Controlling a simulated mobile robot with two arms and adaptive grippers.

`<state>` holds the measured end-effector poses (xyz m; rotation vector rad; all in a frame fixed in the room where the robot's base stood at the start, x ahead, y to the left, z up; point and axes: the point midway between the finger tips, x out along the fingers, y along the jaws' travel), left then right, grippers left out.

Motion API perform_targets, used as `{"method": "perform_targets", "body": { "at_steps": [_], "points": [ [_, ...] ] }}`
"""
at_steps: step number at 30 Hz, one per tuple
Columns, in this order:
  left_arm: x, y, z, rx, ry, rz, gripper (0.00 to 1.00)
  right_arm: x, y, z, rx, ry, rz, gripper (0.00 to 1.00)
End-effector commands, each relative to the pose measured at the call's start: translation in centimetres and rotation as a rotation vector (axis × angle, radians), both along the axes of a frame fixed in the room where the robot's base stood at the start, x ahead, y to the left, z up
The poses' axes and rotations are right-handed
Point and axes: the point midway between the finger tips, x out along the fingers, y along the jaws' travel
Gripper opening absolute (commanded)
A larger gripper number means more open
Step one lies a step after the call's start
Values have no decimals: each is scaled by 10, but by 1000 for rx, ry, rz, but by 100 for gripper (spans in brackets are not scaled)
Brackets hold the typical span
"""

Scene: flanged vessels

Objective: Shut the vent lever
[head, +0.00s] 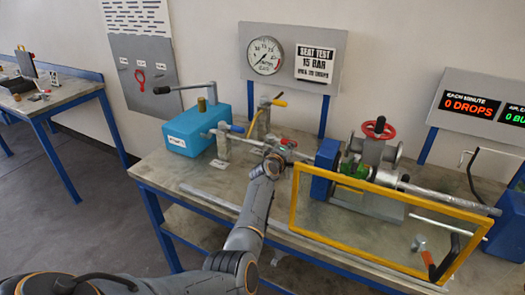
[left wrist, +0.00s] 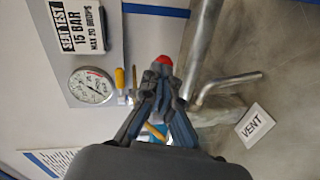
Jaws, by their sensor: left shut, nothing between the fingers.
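My left gripper (head: 283,153) reaches over the bench in the head view, at the small red-handled lever (head: 289,143) on the pipe. In the left wrist view my left gripper (left wrist: 162,75) has its fingers together with nothing between them. The red end of the lever (left wrist: 163,60) shows just beyond the fingertips; whether they touch it I cannot tell. The rest of the lever is hidden behind the fingers. A white card marked VENT (left wrist: 255,125) lies near a bent spout (left wrist: 230,84) in the left wrist view. My right gripper is not in view.
A blue pump box (head: 195,130) stands to the left, with blue-handled (head: 236,128) and yellow-handled (head: 279,103) valves between. A yellow guard frame (head: 385,190) and red handwheel (head: 379,128) are to the right. A gauge (head: 265,56) stands behind. The bench's front left is mostly clear.

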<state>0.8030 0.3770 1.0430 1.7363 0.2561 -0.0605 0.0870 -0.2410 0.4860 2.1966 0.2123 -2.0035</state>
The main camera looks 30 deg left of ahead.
Motion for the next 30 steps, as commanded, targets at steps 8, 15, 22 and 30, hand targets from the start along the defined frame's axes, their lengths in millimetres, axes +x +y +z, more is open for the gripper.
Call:
{"method": "perform_targets", "body": {
  "at_steps": [8,15,22,30],
  "points": [
    [1,-1,1,0,-1,-2,0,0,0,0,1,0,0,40],
    [1,-1,1,-1,-2,-1,0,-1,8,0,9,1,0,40],
    [2,-2,22,-1,-9,-2,0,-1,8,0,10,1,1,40],
    [0,-1,74,0,-7,0,0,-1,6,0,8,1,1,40]
  ]
}}
